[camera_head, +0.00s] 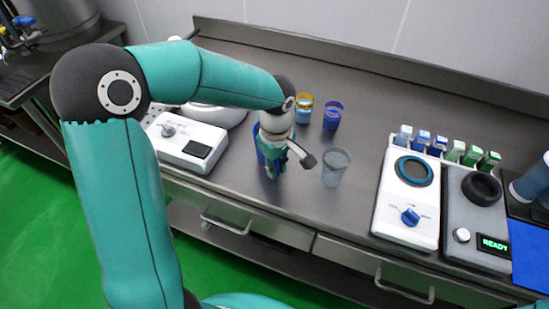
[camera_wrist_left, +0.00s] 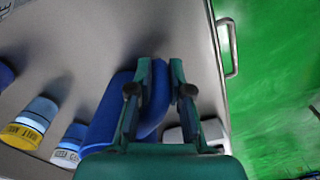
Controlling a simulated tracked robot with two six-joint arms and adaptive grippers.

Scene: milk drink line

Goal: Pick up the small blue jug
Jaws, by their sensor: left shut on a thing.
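The small blue jug (camera_head: 260,152) stands at the front of the steel counter, mostly hidden by my left gripper (camera_head: 273,168) in the head view. In the left wrist view the blue jug (camera_wrist_left: 104,122) lies between and behind the fingers of the left gripper (camera_wrist_left: 153,82). The fingers are shut on a blue part of it. I cannot tell whether the jug touches the counter. My right gripper is not in view.
A clear grey cup (camera_head: 336,168) stands just right of the gripper. Behind are a yellow-and-blue jar (camera_head: 304,108) and a dark blue jar (camera_head: 332,116). A white appliance (camera_head: 186,146) is at left. A white dial unit (camera_head: 404,205) and small cartons (camera_head: 438,147) are at right.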

